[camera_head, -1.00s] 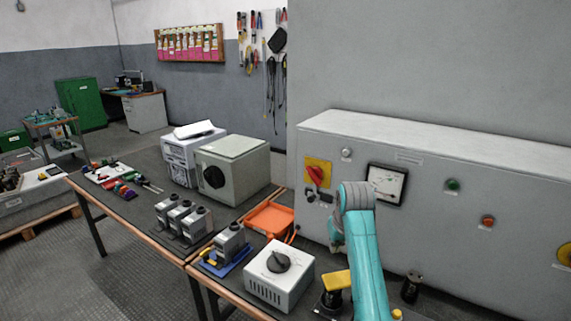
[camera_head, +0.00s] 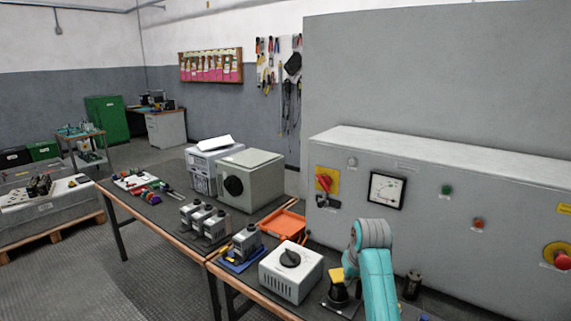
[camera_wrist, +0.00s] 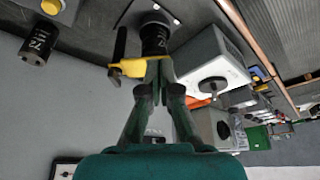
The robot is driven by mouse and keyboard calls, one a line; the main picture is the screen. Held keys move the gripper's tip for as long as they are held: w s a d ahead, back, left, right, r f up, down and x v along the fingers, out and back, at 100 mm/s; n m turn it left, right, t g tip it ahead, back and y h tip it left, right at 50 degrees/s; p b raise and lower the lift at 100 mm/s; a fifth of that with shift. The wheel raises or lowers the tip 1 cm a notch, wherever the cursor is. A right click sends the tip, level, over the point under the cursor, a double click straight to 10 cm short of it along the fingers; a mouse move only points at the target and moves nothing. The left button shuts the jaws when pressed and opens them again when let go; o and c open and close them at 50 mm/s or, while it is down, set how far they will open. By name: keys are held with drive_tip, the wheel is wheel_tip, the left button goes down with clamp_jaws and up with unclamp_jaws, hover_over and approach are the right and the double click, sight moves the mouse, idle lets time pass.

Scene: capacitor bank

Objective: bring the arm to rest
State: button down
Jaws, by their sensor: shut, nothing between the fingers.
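My teal arm (camera_head: 375,275) is bent at the lower right of the head view, in front of the grey cabinet. My gripper (camera_wrist: 158,75) shows in the wrist view with its dark fingers together and nothing between them; the head view does not show it clearly. The fingertips appear close to a dark cylinder with a yellow part (camera_wrist: 130,68) on the bench. Whether they touch it I cannot tell. The same yellow-and-black piece (camera_head: 338,292) stands left of my arm in the head view, partly covered by it.
A white box with a dial (camera_head: 290,272) stands left of the arm. A dark cylinder (camera_head: 412,284) stands right of it. The cabinet (camera_head: 420,200) rises behind, with a meter, buttons and a red switch. An orange tray (camera_head: 283,224) lies further left.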

drive_tip(key=s+f+t, duration=0.1)
drive_tip(key=s+f, duration=0.5)
drive_tip(key=f, duration=0.4)
drive_tip(key=s+f+t, duration=0.1)
drive_tip(key=s+f, duration=0.4)
drive_tip(key=f, duration=0.4)
drive_tip(key=s+f+t, duration=0.2)
drive_tip(key=s+f, duration=0.2)
drive_tip(key=s, duration=0.5)
drive_tip(key=s+f+t, duration=0.1)
drive_tip(key=s+f, duration=0.3)
drive_tip(key=s, duration=0.5)
drive_tip(key=s+r+m+t, duration=0.1)
drive_tip(key=s+r+t, duration=0.3)
drive_tip(key=s, duration=1.5)
drive_tip(key=s+r+t, duration=0.1)
drive_tip(key=s+r, duration=1.3)
drive_tip(key=r, duration=0.3)
drive_tip(key=shift+d, duration=0.2)
drive_tip(key=shift+w+r, duration=0.1)
